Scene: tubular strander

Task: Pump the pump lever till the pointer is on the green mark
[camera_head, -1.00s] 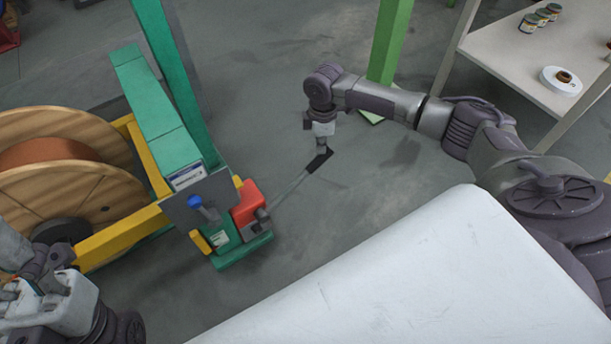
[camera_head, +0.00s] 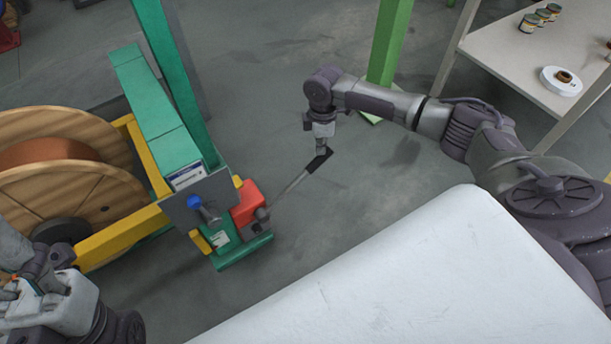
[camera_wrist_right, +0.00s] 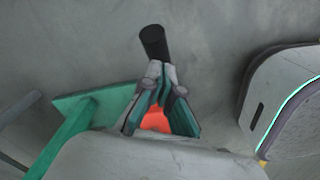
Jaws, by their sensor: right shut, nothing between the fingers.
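The pump lever (camera_head: 290,186) slants up and right from the red pump (camera_head: 248,203), which sits on a green base beside the machine. It ends in a black grip (camera_head: 318,161), also seen in the right wrist view (camera_wrist_right: 153,42). My right gripper (camera_head: 321,150) points down at the black grip. In its wrist view the gripper (camera_wrist_right: 163,75) is shut with nothing between the fingers, their tips close to the grip; I cannot tell whether they touch it. My left gripper (camera_head: 42,282) is at the lower left, its jaws unclear. I cannot make out the pointer or green mark.
A wooden cable reel (camera_head: 60,205) stands in a yellow frame at left. A plate with a blue knob (camera_head: 195,202) is beside the pump. A green post (camera_head: 390,40) stands behind my right arm. A table (camera_head: 500,45) with tins is at upper right. Floor around the lever is clear.

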